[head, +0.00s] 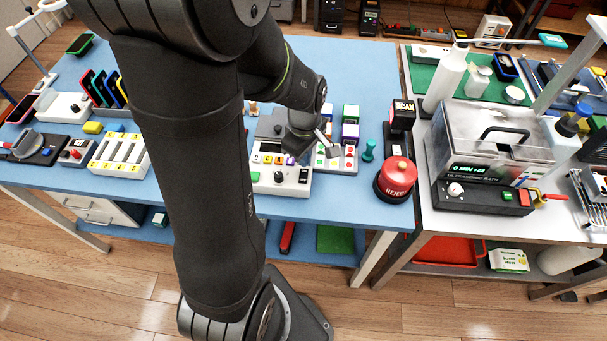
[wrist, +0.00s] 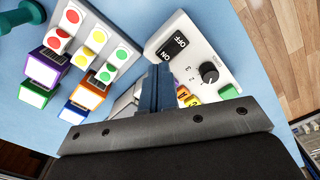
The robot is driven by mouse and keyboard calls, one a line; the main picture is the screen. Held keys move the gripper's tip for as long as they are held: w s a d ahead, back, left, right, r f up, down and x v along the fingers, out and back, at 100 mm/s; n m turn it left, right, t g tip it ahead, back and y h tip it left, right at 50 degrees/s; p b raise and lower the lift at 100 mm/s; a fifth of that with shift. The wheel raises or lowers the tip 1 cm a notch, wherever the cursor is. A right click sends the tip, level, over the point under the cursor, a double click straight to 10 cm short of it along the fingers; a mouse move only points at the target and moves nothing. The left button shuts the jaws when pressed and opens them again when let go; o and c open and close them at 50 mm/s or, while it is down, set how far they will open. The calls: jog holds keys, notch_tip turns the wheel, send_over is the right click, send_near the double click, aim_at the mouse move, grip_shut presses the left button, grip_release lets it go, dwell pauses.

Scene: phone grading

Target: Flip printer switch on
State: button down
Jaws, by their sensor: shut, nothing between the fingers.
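The printer (head: 262,187) is a white box on the blue table, with a dark knob, coloured letter buttons and a black rocker switch (head: 303,175) on its top. In the wrist view the switch (wrist: 172,48) carries the words OFF and ON; I cannot tell which side is pressed. The knob (wrist: 209,72) is beside it. My gripper (wrist: 157,78) is shut and empty, with its fingertips over the printer close to the switch; I cannot tell whether they touch. In the head view my gripper (head: 293,157) is above the printer's back part, its fingers partly hidden.
A white slotted rack (head: 118,155) is at the left.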

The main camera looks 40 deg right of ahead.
jog(key=shift+f, duration=1)
dwell(0.8)
jog(key=shift+r, duration=0.15)
notch_tip(320, 180, up, 7)
jog(key=shift+f, duration=0.1)
dwell(0.6)
jog(key=shift+f, duration=3.55)
jog(key=shift+r, duration=0.2)
